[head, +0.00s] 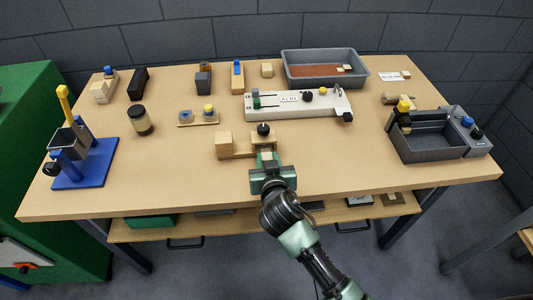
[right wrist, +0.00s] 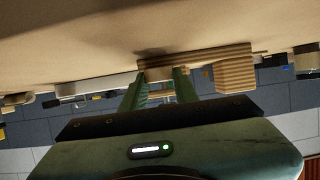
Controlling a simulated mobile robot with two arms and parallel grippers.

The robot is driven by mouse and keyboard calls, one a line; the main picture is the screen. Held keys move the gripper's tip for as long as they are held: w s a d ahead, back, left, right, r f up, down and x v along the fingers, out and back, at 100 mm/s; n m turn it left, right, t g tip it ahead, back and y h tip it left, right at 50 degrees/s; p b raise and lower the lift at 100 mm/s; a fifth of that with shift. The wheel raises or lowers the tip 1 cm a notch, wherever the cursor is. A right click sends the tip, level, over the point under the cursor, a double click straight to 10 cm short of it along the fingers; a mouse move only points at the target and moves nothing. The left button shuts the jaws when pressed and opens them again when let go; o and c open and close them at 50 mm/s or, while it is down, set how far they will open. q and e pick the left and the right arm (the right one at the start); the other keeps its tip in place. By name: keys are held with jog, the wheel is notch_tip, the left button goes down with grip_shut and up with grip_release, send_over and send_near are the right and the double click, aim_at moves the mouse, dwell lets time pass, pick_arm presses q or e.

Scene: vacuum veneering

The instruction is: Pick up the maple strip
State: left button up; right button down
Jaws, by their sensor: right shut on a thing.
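My right gripper (head: 268,168) is at the front middle of the table, its fingers closed on a small pale wooden piece (head: 267,156). In the right wrist view the fingers (right wrist: 160,88) stand on both sides of this piece (right wrist: 158,74). It looks like the maple strip, mostly hidden by the fingers. It sits right at the front of a wooden fixture (head: 240,153) with a black knob (head: 263,129); I cannot tell whether they touch. My left gripper is not in view.
Behind is a white jig (head: 298,104); further back is a grey tray (head: 285,70) with a brown bed. A dark grey bin (head: 433,155) stands right, a blue-based press (head: 85,170) left.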

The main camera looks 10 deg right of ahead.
jog(key=shift+r+b, duration=0.25)
jog(key=shift+b, duration=0.05)
jog(key=s+b, duration=0.2)
jog(key=s, duration=1.6)
jog(key=shift+d+r+b, duration=0.15)
jog(key=shift+r+b, duration=0.1)
jog(key=shift+b, duration=0.15)
